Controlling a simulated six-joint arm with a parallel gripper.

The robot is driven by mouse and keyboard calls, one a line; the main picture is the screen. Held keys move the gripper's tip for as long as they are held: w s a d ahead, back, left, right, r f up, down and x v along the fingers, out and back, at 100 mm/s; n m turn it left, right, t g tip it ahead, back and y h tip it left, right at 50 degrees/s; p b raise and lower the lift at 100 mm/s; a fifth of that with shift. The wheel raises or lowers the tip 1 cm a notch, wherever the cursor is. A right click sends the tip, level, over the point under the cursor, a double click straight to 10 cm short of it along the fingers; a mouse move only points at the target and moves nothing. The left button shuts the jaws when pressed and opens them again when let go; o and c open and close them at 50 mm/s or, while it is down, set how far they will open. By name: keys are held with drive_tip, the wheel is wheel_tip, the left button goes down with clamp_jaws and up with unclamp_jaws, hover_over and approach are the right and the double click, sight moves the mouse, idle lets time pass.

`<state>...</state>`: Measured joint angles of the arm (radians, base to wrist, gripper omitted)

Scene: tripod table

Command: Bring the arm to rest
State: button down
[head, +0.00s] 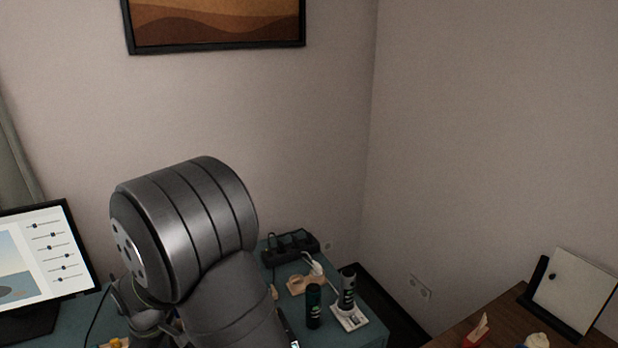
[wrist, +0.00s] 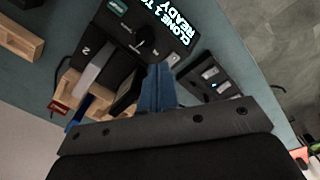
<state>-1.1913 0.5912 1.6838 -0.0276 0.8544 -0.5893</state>
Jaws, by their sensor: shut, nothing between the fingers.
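In the wrist view my gripper (wrist: 157,84) is shut, its bluish fingers together with nothing between them. It points over the teal table (wrist: 228,40). A black device (wrist: 135,40) with a round knob and a lit display reading "CLONE" and "READY" lies just ahead of the fingertips. I cannot tell how high the fingers are above the table. In the head view my large grey arm link fills the lower middle and hides part of the table; my fingers are not clearly seen there.
Wooden blocks (wrist: 18,38) and a dark dock-like box (wrist: 214,79) flank the fingers. In the head view, a dark green cylinder (head: 313,306), a white pad (head: 350,319) and a black tray (head: 290,248) stand right of my arm. A monitor (head: 45,260) stands left.

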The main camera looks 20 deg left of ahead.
drive_tip(key=f, duration=0.1)
drive_tip(key=w+d+f, duration=0.2)
drive_tip(key=shift+f, duration=0.55)
